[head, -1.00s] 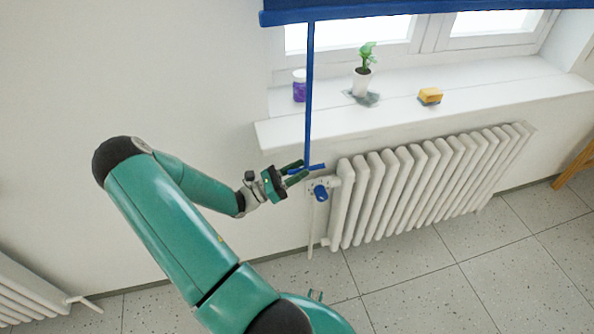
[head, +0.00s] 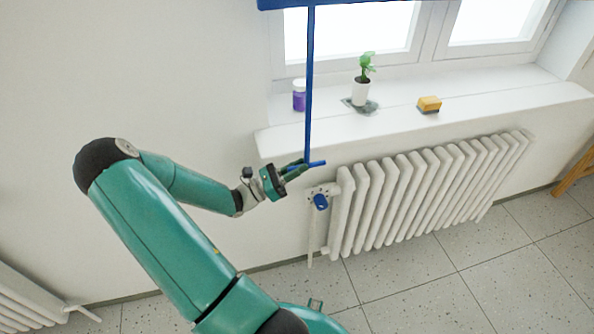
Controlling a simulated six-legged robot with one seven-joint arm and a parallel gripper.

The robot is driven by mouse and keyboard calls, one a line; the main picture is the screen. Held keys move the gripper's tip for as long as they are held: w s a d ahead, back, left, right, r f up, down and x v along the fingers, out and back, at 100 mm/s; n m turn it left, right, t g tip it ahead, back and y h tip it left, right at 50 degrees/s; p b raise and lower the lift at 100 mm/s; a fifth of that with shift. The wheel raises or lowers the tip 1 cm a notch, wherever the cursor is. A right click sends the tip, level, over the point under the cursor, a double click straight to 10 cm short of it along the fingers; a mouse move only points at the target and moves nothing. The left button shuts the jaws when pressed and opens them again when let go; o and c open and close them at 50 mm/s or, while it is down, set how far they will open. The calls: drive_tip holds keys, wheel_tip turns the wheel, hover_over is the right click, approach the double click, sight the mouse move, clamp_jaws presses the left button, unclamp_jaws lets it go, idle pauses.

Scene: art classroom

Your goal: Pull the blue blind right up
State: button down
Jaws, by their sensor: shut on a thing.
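The blue blind (head: 345,3) shows only as a strip of its lower edge at the top of the head view. A blue strap (head: 309,85) hangs from it in front of the sill and ends in a short blue crossbar (head: 316,163). My gripper (head: 299,168) is shut on the crossbar, just below the sill's front edge and left of the radiator. The fingers partly hide the crossbar's left part. The upper part of the blind is out of view.
On the white sill (head: 480,110) stand a purple jar (head: 299,96), a potted plant (head: 361,90) and a yellow sponge (head: 429,104). A white radiator (head: 430,190) with a blue valve knob (head: 321,202) is below.

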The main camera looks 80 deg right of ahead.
drive_tip(key=c, duration=1.4)
unclamp_jaws()
drive_tip(key=shift+w+d, duration=0.15)
drive_tip(key=shift+w, duration=0.05)
drive_tip(key=shift+s, duration=0.1)
drive_tip(key=v, duration=1.4)
drive_tip(key=shift+s, duration=0.15)
